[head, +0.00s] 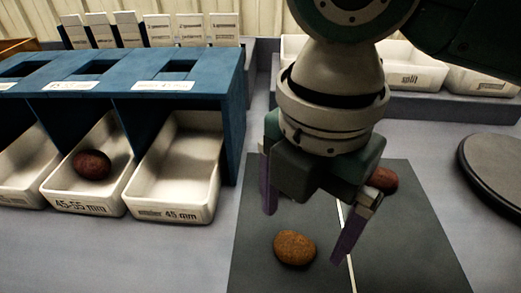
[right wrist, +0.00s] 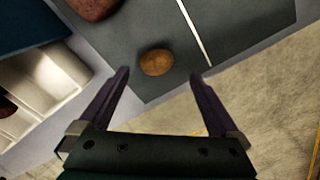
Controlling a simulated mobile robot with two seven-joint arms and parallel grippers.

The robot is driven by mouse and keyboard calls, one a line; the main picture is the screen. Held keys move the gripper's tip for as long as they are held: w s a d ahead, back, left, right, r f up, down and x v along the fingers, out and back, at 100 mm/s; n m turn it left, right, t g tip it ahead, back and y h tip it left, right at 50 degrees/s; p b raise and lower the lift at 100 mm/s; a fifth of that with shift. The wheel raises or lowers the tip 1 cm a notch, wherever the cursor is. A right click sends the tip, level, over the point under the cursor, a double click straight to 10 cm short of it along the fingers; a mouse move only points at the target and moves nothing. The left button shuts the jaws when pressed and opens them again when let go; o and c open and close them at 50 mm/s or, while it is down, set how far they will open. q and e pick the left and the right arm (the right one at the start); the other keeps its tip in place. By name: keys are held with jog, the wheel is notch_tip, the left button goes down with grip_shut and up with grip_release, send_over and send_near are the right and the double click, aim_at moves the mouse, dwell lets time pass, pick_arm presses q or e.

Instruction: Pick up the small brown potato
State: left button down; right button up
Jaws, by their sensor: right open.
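The small brown potato (head: 294,248) lies on the dark mat (head: 400,240), left of the mat's white line. It also shows in the right wrist view (right wrist: 156,62), ahead of and between the spread fingers. My right gripper (head: 308,235) is open and empty, pointing down above the mat; in the right wrist view its two purple fingers (right wrist: 160,85) stand wide apart, not touching the potato. My left gripper is not in view.
A reddish potato (head: 383,180) lies on the mat behind my right gripper, partly hidden. A blue grader (head: 235,110) stands at left with white bins; the 45-55 mm bin (head: 85,202) holds a dark red potato (head: 92,164). The bin beside it (head: 175,208) is empty. A round dark disc (head: 495,165) sits at right.

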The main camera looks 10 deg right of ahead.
aim_at(295, 240)
jog(key=f, duration=0.5)
jog(key=shift+w+a+f+b, duration=0.15)
jog(key=shift+w+f+b, duration=0.1)
jog(key=shift+b, duration=0.1)
jog(key=c, duration=1.4)
jog(key=shift+r, duration=0.2)
